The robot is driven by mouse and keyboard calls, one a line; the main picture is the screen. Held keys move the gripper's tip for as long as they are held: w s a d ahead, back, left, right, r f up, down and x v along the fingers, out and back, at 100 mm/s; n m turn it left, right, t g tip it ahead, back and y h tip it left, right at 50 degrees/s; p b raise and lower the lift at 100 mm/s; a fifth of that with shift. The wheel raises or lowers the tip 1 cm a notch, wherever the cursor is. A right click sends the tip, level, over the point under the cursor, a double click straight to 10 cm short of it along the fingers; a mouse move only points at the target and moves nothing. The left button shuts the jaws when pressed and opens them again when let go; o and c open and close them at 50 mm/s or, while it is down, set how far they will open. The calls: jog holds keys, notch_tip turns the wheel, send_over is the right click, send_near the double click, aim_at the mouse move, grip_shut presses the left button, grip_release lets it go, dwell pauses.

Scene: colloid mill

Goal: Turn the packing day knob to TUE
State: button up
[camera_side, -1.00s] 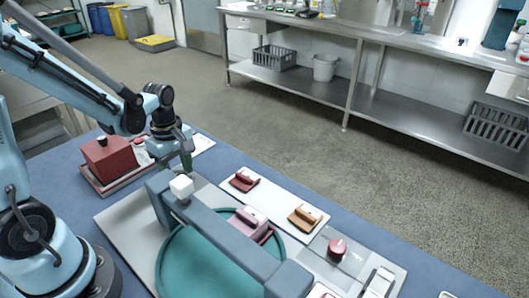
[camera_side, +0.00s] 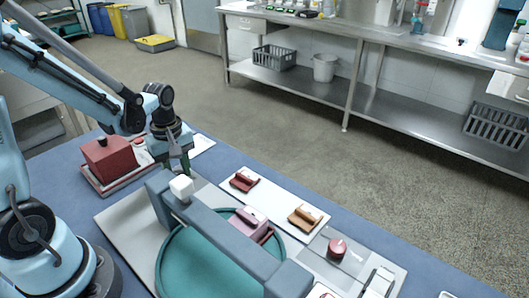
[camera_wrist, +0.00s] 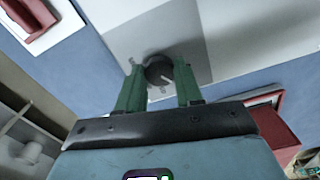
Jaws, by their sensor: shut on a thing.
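The packing day knob (camera_wrist: 158,70) is a dark round knob on a grey plate, seen in the wrist view. A pale pointer mark shows on its lower side, towards my gripper's palm. My gripper (camera_wrist: 157,68) has its two green fingers on either side of the knob and is shut on it. In the side view my gripper (camera_side: 180,168) points down at the far left end of the grey board, and the knob is hidden there. No day lettering can be read, so I cannot tell which day the mark faces.
A red box (camera_side: 107,158) sits to the left. Red (camera_side: 244,180) and orange (camera_side: 304,217) handled blocks lie on a white plate.

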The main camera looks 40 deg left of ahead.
jog(key=m, duration=0.4)
jog(key=shift+m, duration=0.4)
jog(key=m, duration=0.9)
jog(key=shift+m, duration=1.8)
jog(key=o, duration=1)
jog(key=shift+o, duration=0.2)
jog(key=shift+r, duration=0.1)
notch_tip(320, 180, up, 12)
